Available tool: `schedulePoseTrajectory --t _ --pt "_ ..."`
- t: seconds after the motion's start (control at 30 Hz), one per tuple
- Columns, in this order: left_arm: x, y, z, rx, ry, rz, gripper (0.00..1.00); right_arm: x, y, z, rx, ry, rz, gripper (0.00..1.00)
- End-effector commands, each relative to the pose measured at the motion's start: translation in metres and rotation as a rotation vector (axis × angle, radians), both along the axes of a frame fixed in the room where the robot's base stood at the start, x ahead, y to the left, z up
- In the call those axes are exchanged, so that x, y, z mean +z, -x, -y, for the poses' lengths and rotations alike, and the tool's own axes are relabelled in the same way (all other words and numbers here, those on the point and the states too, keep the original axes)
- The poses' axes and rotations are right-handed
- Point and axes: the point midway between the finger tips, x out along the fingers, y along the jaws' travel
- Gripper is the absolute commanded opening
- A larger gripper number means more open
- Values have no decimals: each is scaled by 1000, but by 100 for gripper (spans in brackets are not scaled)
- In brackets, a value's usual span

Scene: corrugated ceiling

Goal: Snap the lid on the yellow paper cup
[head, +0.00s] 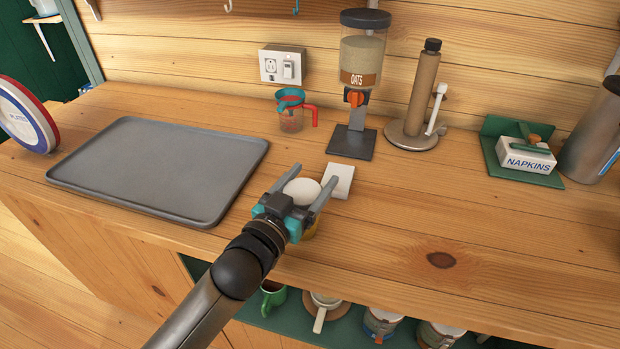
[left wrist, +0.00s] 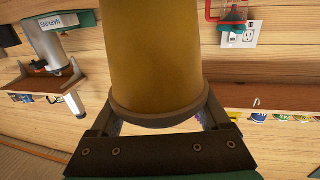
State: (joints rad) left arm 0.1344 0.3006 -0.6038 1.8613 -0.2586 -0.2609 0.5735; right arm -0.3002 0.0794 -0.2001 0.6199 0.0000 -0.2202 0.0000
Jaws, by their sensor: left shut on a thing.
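The yellow paper cup (head: 311,231) is near the counter's front edge, mostly hidden by my left gripper (head: 312,178) in the head view. The round white lid (head: 301,190) lies on its top between the fingers. In the left wrist view the picture is upside down. The cup's yellow wall (left wrist: 152,50) fills the middle, and a shaded, wider band, the lid's edge (left wrist: 160,121), meets the wall. My left gripper is shut with its fingers on both sides at this level. Whether the lid is fully snapped down I cannot tell. My right gripper is out of view.
A flat white square (head: 341,181) lies just behind the gripper. A grey tray (head: 150,170) is to the left. A measuring cup (head: 291,112), an oats dispenser (head: 361,60), a paper towel stand (head: 420,95) and a napkin box (head: 527,157) stand behind. The right front counter is clear.

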Motion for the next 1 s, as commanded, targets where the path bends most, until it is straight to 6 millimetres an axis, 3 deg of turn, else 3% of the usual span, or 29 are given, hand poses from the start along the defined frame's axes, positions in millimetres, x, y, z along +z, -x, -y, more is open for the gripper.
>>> schedulePoseTrajectory --t 0.47,0.5,0.67,1.0 --pt "-3 0 0 0 0 0 30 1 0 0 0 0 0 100" --pt "-3 0 0 0 0 0 83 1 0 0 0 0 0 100" --pt "-3 0 0 0 0 0 100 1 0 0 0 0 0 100" --pt "-3 0 0 0 0 0 100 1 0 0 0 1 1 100"
